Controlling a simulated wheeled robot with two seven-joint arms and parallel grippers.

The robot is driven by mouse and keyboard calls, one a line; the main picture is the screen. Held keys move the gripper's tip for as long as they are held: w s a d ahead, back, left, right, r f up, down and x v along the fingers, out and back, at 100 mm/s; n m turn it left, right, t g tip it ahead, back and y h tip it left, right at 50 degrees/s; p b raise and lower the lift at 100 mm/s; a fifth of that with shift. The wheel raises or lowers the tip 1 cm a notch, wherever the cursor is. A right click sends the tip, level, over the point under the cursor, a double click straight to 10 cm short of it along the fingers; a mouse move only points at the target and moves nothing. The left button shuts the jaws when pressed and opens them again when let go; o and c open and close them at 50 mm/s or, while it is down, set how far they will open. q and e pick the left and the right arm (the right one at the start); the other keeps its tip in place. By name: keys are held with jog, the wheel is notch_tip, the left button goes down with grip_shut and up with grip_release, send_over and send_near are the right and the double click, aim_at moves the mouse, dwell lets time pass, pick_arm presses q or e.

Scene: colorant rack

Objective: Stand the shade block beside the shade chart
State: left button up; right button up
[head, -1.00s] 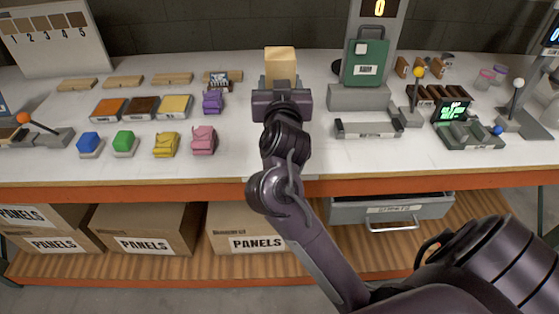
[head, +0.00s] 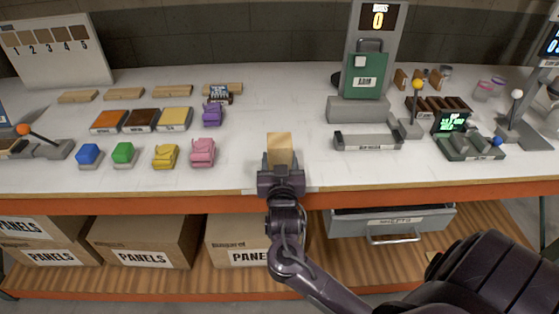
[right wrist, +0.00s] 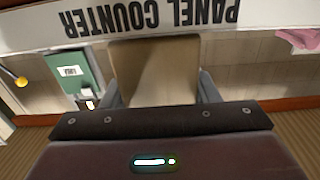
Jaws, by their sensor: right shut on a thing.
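My right gripper (head: 280,168) is shut on a tan wooden block (head: 279,146), which I take for the shade block. It is held upright near the table's front edge, right of the pink bag-shaped piece. In the right wrist view the block (right wrist: 155,68) sits between the two fingers, and its lower part is hidden by the gripper body. The shade chart (head: 50,55) is a pale upright board at the back left, with brown swatches numbered 1 to 5. The block is far from it. My left gripper is not in view.
Wooden strips (head: 125,94), colour trays (head: 141,120) and small coloured pieces (head: 203,152) stand between block and chart. A green panel (head: 366,75) on a grey stand (head: 358,109) and a grey tray (head: 366,141) are to the right. The middle of the table (head: 275,105) is clear.

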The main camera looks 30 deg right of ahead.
jog(key=shift+f, duration=0.1)
jog(key=shift+f, duration=0.15)
jog(key=o, duration=1.2)
jog(key=shift+o, duration=0.2)
jog(key=shift+r, duration=0.25)
jog(key=b+v, duration=0.1)
jog(key=v, duration=1.1)
jog(key=shift+b, duration=0.35)
jog(key=shift+f, duration=0.15)
